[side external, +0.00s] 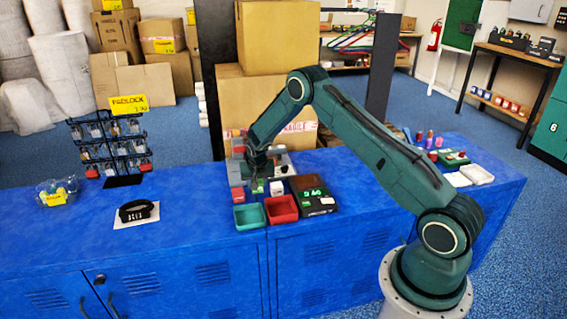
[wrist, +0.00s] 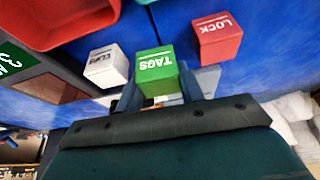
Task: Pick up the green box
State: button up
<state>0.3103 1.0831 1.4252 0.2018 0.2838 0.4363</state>
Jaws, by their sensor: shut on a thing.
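The green box (wrist: 157,66), with white lettering reading "TAGS", is between the two fingers of my gripper (wrist: 158,90) in the wrist view. The fingers are shut on its sides, and its lower part is partly hidden by them. In the side view the green box (side external: 258,187) is a small patch below my gripper (side external: 260,178), at the counter's middle. I cannot tell whether it touches the counter or hangs just above it.
A red "LOCK" box (wrist: 217,38) and a white box (wrist: 107,66) stand close on either side. A red tray (side external: 281,209), a green tray (side external: 249,216) and a scale (side external: 313,197) are nearby.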

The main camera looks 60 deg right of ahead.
notch_tip(320, 180, up, 17)
dwell(0.4)
dwell(0.5)
jog(key=s+d+r, duration=0.3)
jog(key=s+d, duration=0.9)
jog(key=d, duration=0.2)
jog(key=shift+n, duration=0.3)
jog(key=f, duration=1.5)
jog(key=shift+s+a+f, duration=0.1)
jog(key=shift+s+f, duration=0.1)
jog(key=shift+f, duration=0.05)
jog(key=shift+f, duration=0.1)
jog(key=shift+f, duration=2)
jog(key=shift+f, duration=0.1)
